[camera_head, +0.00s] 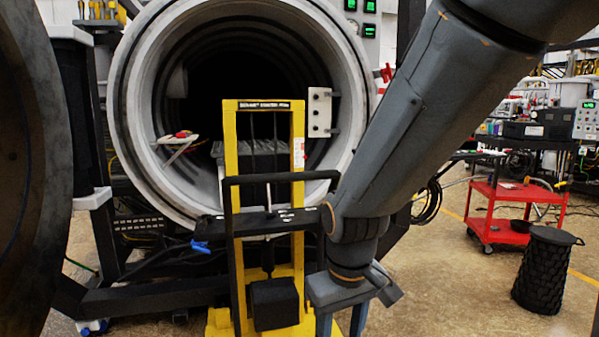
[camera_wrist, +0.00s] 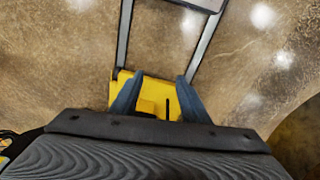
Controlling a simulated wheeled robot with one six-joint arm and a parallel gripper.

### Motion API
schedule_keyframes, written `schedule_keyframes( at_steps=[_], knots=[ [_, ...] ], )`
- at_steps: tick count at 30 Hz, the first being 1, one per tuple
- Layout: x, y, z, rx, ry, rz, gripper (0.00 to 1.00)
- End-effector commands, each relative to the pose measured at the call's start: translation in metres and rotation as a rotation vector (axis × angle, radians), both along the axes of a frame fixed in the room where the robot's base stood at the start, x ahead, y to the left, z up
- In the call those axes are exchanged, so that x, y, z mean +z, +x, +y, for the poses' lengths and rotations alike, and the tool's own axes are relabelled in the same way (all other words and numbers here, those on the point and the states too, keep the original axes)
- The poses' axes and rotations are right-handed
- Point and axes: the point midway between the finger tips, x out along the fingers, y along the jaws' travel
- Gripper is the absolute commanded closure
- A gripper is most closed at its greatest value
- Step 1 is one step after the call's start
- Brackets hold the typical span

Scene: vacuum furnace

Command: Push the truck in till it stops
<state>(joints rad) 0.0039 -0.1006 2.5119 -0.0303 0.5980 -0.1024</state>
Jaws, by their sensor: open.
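The truck is a yellow lift truck (camera_head: 231,150) with an upright mast, standing in front of the open furnace mouth (camera_head: 125,110). A black push bar (camera_head: 260,178) crosses it, and a black box (camera_head: 274,303) sits low on its near side. My gripper (camera_head: 340,322) hangs down just right of the truck, below the bar's right end; its fingertips are cut off by the lower edge. In the wrist view my gripper (camera_wrist: 157,98) is open, with the truck's yellow base (camera_wrist: 150,105) beyond the fingers. Nothing shows between them. I cannot tell whether it touches the truck.
A grey ribbed load (camera_head: 250,147) shows behind the mast, at the furnace mouth. The furnace door (camera_head: 25,170) stands open at far left. A red cart (camera_head: 515,197) and a black bin (camera_head: 545,270) stand at right. Some floor between truck and bin is clear.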

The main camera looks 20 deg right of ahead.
Motion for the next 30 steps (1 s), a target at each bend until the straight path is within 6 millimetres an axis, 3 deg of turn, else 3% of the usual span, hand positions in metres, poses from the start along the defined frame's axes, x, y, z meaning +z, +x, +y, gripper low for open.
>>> schedule_keyframes(
  at_steps=[6,9,12,15,18,21,30],
  knots=[
    [0.06,0.138,-0.04,0.387,-0.181,-0.336,0.58],
    [0.089,0.2,-0.051,0.595,-0.288,-0.504,0.58],
    [0.119,0.254,-0.053,0.804,-0.397,-0.67,0.58],
    [0.147,0.295,-0.048,0.998,-0.51,-0.832,0.58],
    [0.171,0.321,-0.04,1.158,-0.613,-0.982,0.58],
    [0.189,0.335,-0.032,1.27,-0.695,-1.107,0.58],
    [0.206,0.348,-0.017,1.388,-0.799,-1.264,0.58]
  ],
)
